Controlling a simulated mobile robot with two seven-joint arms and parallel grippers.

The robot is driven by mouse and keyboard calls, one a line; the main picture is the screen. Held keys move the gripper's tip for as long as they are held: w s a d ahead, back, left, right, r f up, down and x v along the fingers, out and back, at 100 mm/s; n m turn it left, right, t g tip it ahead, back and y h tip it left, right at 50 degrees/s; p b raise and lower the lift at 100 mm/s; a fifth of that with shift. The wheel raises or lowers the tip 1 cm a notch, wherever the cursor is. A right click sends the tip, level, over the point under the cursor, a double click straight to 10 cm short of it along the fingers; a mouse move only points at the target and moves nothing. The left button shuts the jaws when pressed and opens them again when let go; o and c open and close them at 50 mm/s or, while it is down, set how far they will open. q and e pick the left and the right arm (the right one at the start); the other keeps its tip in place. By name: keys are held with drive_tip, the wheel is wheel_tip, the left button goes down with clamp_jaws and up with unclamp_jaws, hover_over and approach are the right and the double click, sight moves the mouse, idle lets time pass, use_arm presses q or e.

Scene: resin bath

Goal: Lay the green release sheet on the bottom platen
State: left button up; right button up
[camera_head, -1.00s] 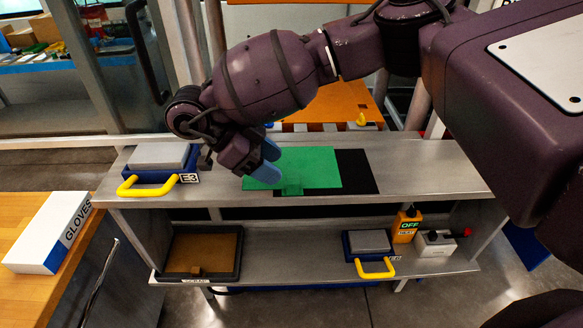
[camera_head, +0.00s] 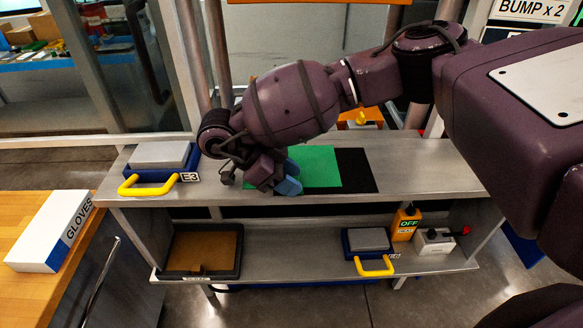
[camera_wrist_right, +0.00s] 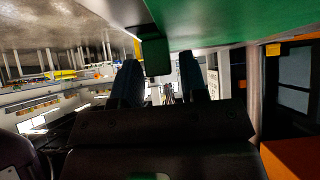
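The green release sheet (camera_head: 318,165) lies flat on a black mat (camera_head: 358,172) on the steel upper shelf. My right gripper (camera_head: 289,178) is at the sheet's near left part, its blue fingertips hiding the sheet's tab in the head view. In the right wrist view the sheet (camera_wrist_right: 230,22) spans the top, and its dark green tab (camera_wrist_right: 156,57) shows between the two spread fingers of my right gripper (camera_wrist_right: 160,80). I cannot tell whether either finger touches the tab. An orange surface behind the shelf (camera_head: 375,114) is mostly hidden by my arm; I cannot tell whether it is the bottom platen. My left gripper is out of view.
A blue block with a yellow handle (camera_head: 160,163) stands left on the upper shelf; a similar one (camera_head: 368,245) is below. A tray (camera_head: 203,248), an orange OFF box (camera_head: 405,224) and a white box (camera_head: 433,241) are on the lower shelf. A glove box (camera_head: 50,232) is at left.

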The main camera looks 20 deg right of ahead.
clamp_jaws()
